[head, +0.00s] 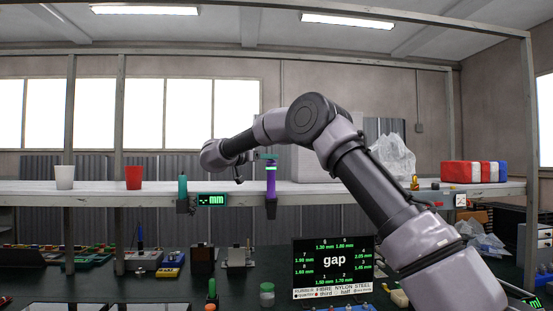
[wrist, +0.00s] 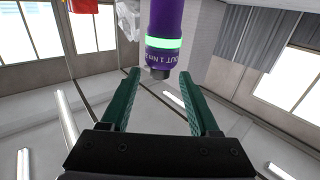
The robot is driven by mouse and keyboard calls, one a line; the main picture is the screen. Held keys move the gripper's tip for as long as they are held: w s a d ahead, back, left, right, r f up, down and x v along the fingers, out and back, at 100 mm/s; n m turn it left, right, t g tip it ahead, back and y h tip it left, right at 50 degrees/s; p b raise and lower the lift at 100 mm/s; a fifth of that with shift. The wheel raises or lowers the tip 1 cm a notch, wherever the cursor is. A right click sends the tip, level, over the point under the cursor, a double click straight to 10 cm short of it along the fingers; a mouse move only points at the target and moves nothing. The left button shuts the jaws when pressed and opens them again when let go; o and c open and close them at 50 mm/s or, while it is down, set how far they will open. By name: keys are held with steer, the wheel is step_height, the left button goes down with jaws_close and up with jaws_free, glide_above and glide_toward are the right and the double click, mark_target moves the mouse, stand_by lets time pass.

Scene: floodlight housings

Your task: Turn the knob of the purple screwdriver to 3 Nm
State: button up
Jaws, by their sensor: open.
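The purple screwdriver (head: 271,184) stands upright at the front edge of the shelf, its lower end in a dark holder (head: 271,209). In the wrist view its purple body (wrist: 165,18) comes in from the top, with a lit green ring and white print that reads in part "OUT 1 N". The dark knob end (wrist: 159,73) lies between the tips of my gripper (wrist: 160,80). The two green fingers are apart, with a gap on both sides of the knob. In the head view my gripper (head: 265,156) is at the screwdriver's top.
A teal tool (head: 182,187) and a small "mm" display (head: 211,200) are to the left on the shelf edge. A white cup (head: 64,177) and a red cup (head: 133,177) stand farther left. A clear bag (head: 394,157) is at right. A "gap" screen (head: 333,267) stands below.

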steer(key=x, duration=0.6)
jaws_close()
